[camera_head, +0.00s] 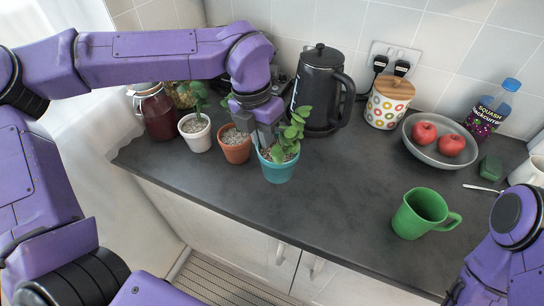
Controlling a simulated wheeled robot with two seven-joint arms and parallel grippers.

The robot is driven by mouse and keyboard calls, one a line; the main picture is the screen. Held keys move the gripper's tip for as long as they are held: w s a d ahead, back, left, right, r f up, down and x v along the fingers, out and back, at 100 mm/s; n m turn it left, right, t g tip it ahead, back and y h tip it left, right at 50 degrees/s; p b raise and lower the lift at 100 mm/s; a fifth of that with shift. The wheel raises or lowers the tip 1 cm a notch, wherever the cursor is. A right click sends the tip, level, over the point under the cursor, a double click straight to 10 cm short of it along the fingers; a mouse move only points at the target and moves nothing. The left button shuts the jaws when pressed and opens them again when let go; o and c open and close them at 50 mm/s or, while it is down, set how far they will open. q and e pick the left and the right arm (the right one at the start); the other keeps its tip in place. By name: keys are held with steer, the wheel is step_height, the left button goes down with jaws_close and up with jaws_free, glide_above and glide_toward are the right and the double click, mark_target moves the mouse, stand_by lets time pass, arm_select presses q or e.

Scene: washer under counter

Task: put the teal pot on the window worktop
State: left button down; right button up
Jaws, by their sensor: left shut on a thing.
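The teal pot (277,172) holds a leafy green plant and is near the front edge of the dark worktop (330,185). My left gripper (266,138) comes down from above and is shut on the pot's rim at its back left. I cannot tell whether the pot's base touches the worktop or is slightly above it. My right arm shows at the lower right, but its gripper is out of view.
A terracotta pot (234,148) and a white pot (197,138) stand just left. A black kettle (320,95) stands behind. A green mug (420,214), a patterned canister (388,105) and a grey bowl (440,156) of apples are to the right. The middle worktop is clear.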

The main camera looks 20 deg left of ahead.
mark_target(271, 155)
arm_select(q)
steer(key=w+f+b, duration=0.1)
steer(key=f, duration=0.1)
steer(key=w+f+b, duration=0.1)
steer(key=f+b, duration=0.1)
steer(key=f, duration=0.1)
steer(key=w+f+b, duration=0.1)
steer(key=f+b, duration=0.1)
steer(key=shift+d+f, duration=0.2)
steer(key=shift+d, duration=0.05)
steer(key=shift+w+r+p, duration=0.15)
steer(key=shift+p, duration=0.2)
steer(key=shift+s, duration=0.2)
steer(key=c, duration=1.2)
jaws_free()
steer(key=shift+w+f, duration=0.1)
steer(key=shift+f, duration=0.1)
steer(key=shift+c, duration=0.2)
arm_select(e)
step_height(271, 155, down, 6)
steer(key=shift+r, duration=0.1)
arm_select(q)
steer(key=shift+r, duration=0.3)
step_height(271, 155, up, 12)
steer(key=a, duration=0.1)
steer(key=shift+a, duration=0.4)
